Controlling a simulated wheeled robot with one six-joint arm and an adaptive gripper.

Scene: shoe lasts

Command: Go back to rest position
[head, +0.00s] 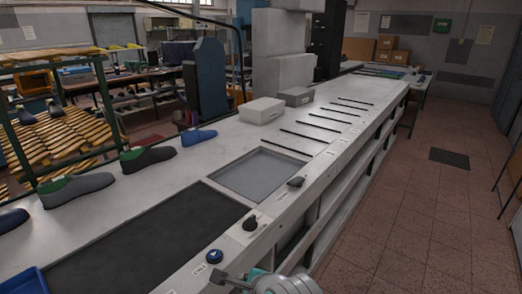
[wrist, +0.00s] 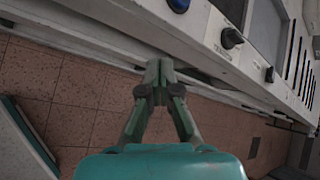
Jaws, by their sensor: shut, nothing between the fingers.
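My gripper (wrist: 158,68) is shut and empty in the wrist view, its green fingers meeting at the tips. It hangs over the red tiled floor beside the side of the long white bench (head: 330,163). I cannot tell whether the fingertips touch the bench's side. In the head view only part of my arm shows at the bottom edge, and the fingers cannot be made out. Shoe lasts stand along the bench's far edge: a grey one (head: 75,189), a dark one with green (head: 148,158) and a blue one (head: 198,137).
A blue button (head: 214,256) and black knobs sit on the bench's near edge. A dark mat (head: 150,240) and a grey panel (head: 260,173) lie in its top. Grey boxes (head: 261,110) stand farther back. The tiled floor (head: 415,215) at right is mostly free.

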